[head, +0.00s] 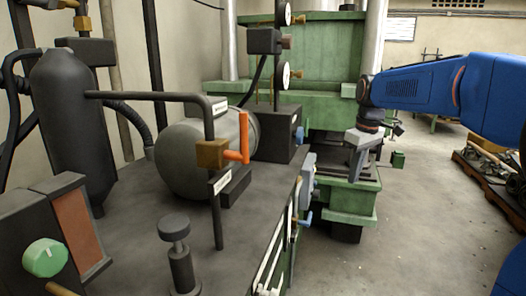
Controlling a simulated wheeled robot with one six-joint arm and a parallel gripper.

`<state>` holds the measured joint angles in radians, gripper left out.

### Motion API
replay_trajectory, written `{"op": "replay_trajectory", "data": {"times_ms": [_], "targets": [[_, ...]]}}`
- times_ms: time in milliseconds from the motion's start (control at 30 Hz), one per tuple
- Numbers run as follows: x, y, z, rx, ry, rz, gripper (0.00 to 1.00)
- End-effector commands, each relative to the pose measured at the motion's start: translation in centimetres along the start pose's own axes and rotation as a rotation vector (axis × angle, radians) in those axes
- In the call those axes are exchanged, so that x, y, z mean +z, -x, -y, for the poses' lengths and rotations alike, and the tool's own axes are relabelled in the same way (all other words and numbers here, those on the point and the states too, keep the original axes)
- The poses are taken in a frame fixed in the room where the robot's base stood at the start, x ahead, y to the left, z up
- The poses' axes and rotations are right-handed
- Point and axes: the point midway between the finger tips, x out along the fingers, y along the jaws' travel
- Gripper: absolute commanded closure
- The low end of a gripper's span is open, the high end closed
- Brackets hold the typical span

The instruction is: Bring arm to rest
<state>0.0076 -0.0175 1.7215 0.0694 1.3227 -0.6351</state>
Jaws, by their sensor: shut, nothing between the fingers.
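My blue arm (425,88) reaches in from the right edge in the head view. My gripper (356,165) hangs at its end and points down, with its grey body above the dark fingers. It is shut and empty. It appears in front of the green machine base, to the right of the dark bench, and I see it touching nothing. The fingertips are small and hard to make out against the dark surface behind them.
A dark bench (130,235) holds a grey tank (185,160), an orange-handled valve (236,143) and a green knob (45,257). A green machine (320,60) stands behind. A loaded pallet (490,165) lies at the right. The floor (410,230) between is clear.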

Motion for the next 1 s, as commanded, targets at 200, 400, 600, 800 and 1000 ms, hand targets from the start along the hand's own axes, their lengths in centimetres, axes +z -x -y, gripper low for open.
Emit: {"op": "replay_trajectory", "data": {"times_ms": [200,400,600,800,1000], "targets": [[5.7,0.5,3.8,0.041,-0.109,-0.041,1.0],[10.9,-0.1,7.2,0.073,-0.21,-0.081,1.0],[16.0,-1.5,10.3,0.102,-0.309,-0.124,1.0],[21.0,-3.8,13.4,0.125,-0.408,-0.172,1.0],[25.6,-6.8,16.1,0.143,-0.503,-0.221,1.0]]}}
